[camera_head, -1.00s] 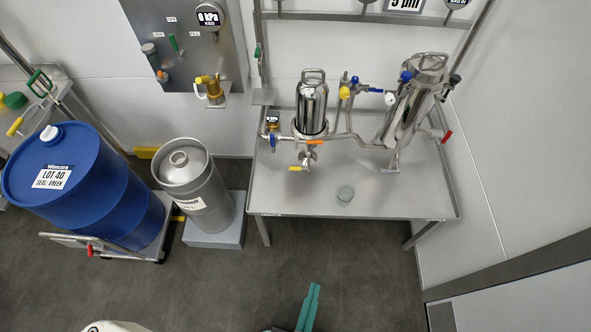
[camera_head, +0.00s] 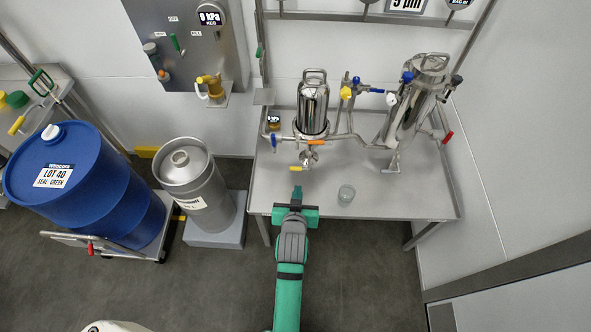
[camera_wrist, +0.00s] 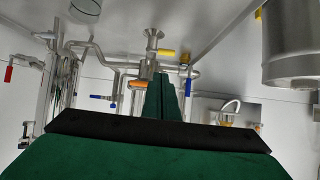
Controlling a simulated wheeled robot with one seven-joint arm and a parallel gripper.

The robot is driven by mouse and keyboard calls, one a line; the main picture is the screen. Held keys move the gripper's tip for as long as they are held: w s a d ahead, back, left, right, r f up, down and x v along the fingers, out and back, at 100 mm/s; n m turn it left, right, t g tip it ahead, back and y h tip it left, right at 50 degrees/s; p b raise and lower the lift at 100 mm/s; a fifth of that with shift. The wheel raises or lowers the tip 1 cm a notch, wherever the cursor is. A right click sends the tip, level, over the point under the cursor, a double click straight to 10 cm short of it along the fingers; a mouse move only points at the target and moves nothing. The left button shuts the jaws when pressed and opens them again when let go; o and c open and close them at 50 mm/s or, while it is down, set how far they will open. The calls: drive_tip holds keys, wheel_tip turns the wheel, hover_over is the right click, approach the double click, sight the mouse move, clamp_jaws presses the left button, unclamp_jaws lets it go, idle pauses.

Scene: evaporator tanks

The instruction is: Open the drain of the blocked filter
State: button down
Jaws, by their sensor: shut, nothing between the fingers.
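Two steel filter housings stand at the bench: a smaller upright one (camera_head: 313,108) at left and a larger tilted-looking one (camera_head: 412,105) at right. Under the left filter is a valve with a yellow handle (camera_head: 297,168), which also shows in the wrist view (camera_wrist: 167,53). An orange handle (camera_head: 315,142) sits just above it. A red handle (camera_head: 447,137) is beside the right filter. My gripper (camera_head: 297,190) is shut and empty, just in front of and below the yellow handle, apparently apart from it. Its green fingers (camera_wrist: 165,98) hide part of the piping in the wrist view.
A clear cup (camera_head: 346,194) stands on the steel bench (camera_head: 420,195) right of my gripper. Blue handles (camera_head: 273,141) and yellow valves (camera_head: 345,93) line the piping. A steel keg (camera_head: 205,190) and blue drum (camera_head: 80,185) stand left. The gauges above are mostly cut off.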

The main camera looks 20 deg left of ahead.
drive_tip(key=shift+g, duration=0.3)
drive_tip(key=w, duration=0.1)
drive_tip(key=w+a+r, duration=0.1)
drive_tip(key=w+a, duration=0.1)
drive_tip(key=w, duration=0.1)
drive_tip(key=shift+a+r, duration=0.25)
drive_tip(key=shift+s, duration=0.1)
hover_over(295, 170)
drive_tip(key=s+d, duration=0.1)
drive_tip(key=s, duration=0.2)
wheel_tip(295, 170, down, 5)
drive_tip(key=f, duration=0.2)
drive_tip(key=shift+w+f, duration=0.4)
drive_tip(key=shift+w+a+f, duration=0.1)
drive_tip(key=shift+w+f, duration=0.1)
drive_tip(key=shift+f, duration=0.6)
